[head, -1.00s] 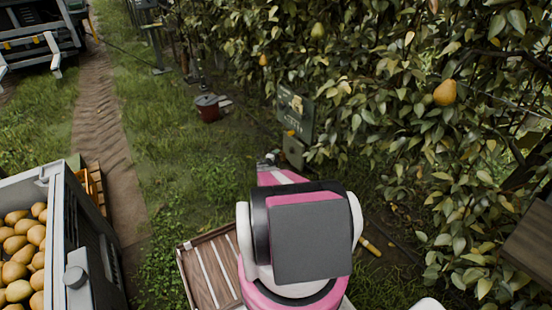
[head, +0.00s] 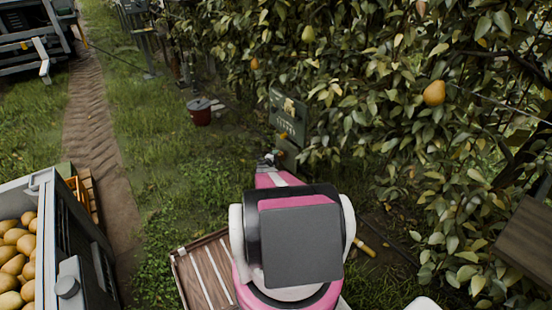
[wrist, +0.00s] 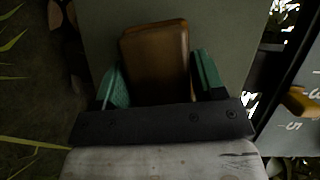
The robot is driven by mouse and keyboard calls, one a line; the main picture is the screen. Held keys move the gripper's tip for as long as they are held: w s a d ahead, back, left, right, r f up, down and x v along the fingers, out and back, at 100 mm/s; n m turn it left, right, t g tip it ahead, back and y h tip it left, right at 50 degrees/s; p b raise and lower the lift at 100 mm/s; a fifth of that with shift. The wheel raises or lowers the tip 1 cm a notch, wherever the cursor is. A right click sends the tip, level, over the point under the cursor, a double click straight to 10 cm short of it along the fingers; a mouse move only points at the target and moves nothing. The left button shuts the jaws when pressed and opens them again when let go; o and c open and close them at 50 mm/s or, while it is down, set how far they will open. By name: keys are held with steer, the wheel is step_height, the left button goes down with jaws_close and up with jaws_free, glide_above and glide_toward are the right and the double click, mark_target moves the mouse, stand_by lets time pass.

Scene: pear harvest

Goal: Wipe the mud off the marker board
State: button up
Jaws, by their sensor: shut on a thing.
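The marker board (head: 287,117) is a dark green upright panel with pale markings and a yellowish-brown patch, beside the pear hedge in the head view. A lower grey-green panel (head: 288,152) stands just under it. My gripper (wrist: 160,82) has teal fingers, shut on a brown block, probably a sponge (wrist: 155,55). In the wrist view the block is in front of a plain grey-green surface (wrist: 225,30); I cannot tell whether it touches. Part of a marked panel (wrist: 290,130) with an orange thing (wrist: 300,100) shows at right. My arm hides part of the ground in the head view.
A grey bin (head: 90,240) of pears stands at the left. A slatted wooden crate (head: 205,270) lies beside my base. A red bucket (head: 200,112) stands on the grass. The hedge (head: 400,150) fills the right; grass (head: 155,150) is open left of the board.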

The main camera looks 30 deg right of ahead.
mark_target(280, 160)
steer(key=shift+w+d, duration=0.1)
steer(key=shift+d, duration=0.85)
stand_by(0.5)
steer(key=shift+s, duration=2)
steer(key=shift+s+d, duration=0.15)
steer(key=shift+s, duration=0.85)
steer(key=shift+s+d, duration=0.15)
steer(key=shift+s, duration=0.85)
steer(key=shift+w, duration=0.1)
